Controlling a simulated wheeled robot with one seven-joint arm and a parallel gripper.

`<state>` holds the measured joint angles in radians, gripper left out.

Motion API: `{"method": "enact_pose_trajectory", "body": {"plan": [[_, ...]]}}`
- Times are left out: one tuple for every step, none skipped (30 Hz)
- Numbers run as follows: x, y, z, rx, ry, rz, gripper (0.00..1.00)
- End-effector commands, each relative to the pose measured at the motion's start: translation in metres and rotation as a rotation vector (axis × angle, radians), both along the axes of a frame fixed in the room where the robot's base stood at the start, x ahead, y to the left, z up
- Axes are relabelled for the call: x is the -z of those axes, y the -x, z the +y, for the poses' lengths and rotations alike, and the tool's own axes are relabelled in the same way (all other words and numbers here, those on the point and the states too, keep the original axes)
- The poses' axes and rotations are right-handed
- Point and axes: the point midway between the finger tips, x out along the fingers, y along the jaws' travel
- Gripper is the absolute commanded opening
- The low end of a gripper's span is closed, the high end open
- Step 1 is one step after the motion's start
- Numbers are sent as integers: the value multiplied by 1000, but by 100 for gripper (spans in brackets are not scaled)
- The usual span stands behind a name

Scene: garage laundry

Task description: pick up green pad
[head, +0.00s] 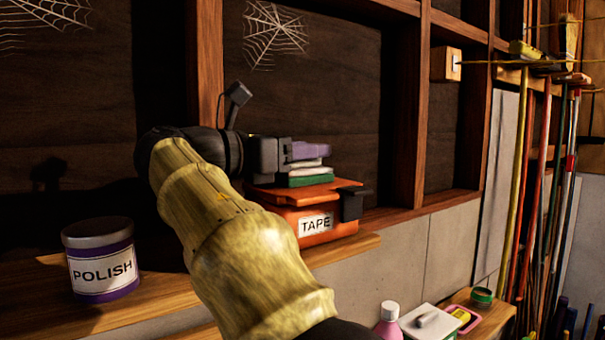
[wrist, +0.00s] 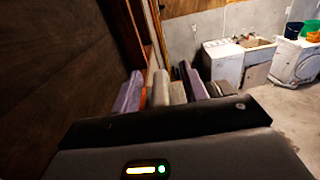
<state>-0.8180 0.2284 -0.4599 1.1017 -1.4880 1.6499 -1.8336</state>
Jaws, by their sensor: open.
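The green pad (head: 310,180) lies flat on the lid of an orange box labelled TAPE (head: 345,226), on a wooden shelf. A pale layer (head: 308,163) shows just above the green. My gripper (head: 308,151) comes in from the left, level with the top of the stack. Its near purple finger shows just above the pale layer. In the wrist view my gripper (wrist: 160,88) has its two purple fingers apart, with greyish shapes between or beyond them. I cannot tell which of these is the green pad. The far finger is hidden in the head view.
A POLISH tin (head: 101,262) stands on the shelf at left. The dark panelled wall (head: 345,110) with wooden studs is close behind the box. Long-handled tools (head: 545,190) hang at right. A lower shelf holds a pink bottle (head: 387,322) and small items.

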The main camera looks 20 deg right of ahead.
Motion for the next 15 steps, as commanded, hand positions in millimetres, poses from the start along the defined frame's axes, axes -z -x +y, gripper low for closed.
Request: {"method": "enact_pose_trajectory", "body": {"plan": [[0, 0, 0, 0, 0, 0, 44], [0, 0, 0, -1, 0, 0, 44], [0, 0, 0, -1, 0, 0, 44], [0, 0, 1, -1, 0, 0, 44], [0, 0, 1, -1, 0, 0, 44], [0, 0, 1, -1, 0, 0, 44], [0, 0, 1, -1, 0, 0, 44], [0, 0, 1, -1, 0, 0, 44], [0, 0, 1, -1, 0, 0, 44], [0, 0, 1, -1, 0, 0, 44], [0, 0, 1, -1, 0, 0, 44], [0, 0, 1, -1, 0, 0, 40], [0, 0, 1, -1, 0, 0, 34], [0, 0, 1, -1, 0, 0, 28], [0, 0, 1, -1, 0, 0, 20]]}}
